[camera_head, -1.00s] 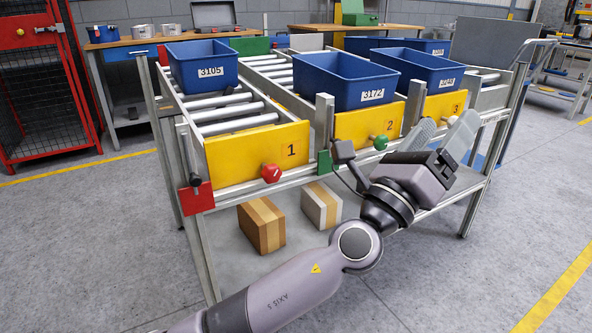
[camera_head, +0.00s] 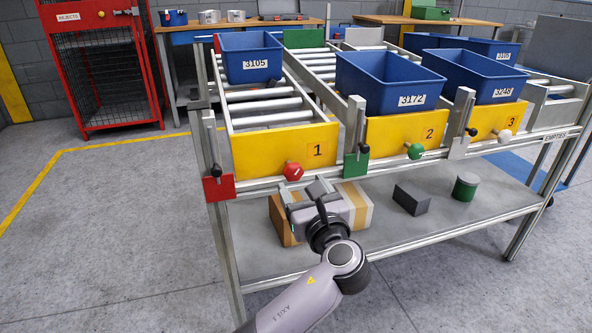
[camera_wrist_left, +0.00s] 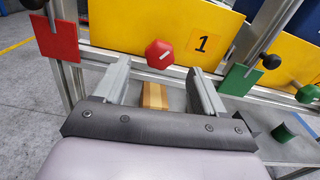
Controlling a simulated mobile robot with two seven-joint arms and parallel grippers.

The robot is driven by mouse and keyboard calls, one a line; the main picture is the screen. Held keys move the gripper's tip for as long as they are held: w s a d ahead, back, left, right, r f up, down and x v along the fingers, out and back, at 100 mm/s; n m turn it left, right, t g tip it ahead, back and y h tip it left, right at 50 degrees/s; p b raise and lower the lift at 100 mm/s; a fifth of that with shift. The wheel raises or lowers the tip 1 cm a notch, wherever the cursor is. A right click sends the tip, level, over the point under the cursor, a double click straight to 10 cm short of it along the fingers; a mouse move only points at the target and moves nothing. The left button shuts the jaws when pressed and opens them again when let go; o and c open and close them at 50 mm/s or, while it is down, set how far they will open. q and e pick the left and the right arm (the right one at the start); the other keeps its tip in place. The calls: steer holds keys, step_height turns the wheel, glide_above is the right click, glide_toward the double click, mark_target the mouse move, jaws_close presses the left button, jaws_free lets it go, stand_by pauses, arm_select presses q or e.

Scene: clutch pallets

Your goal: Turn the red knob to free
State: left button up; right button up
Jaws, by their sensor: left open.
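The red knob (camera_head: 293,171) sits on the front of the yellow panel (camera_head: 250,157) marked 1. In the left wrist view the red knob (camera_wrist_left: 159,54) is faceted and has a short white mark, slanted up to the right. My left gripper (camera_head: 305,186) is just below and in front of the knob, pointing at the rack. In the left wrist view my left gripper (camera_wrist_left: 158,76) is open, with one finger on each side below the knob. Nothing is between the fingers, and they appear not to touch the knob. My right gripper is not in view.
A red plate (camera_head: 219,188) with a black lever is left of the knob, and a green plate (camera_head: 356,166) is right. A green knob (camera_head: 415,151) is on panel 2, a white knob (camera_head: 504,136) on panel 3. Blue bins stand on the rollers; boxes lie on the lower shelf.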

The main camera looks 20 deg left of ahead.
mark_target(294, 173)
arm_select(q)
steer(key=b+x, duration=0.1)
steer(key=x, duration=0.5)
steer(key=shift+w+a+b, duration=0.1)
steer(key=shift+b, duration=0.25)
jaws_close()
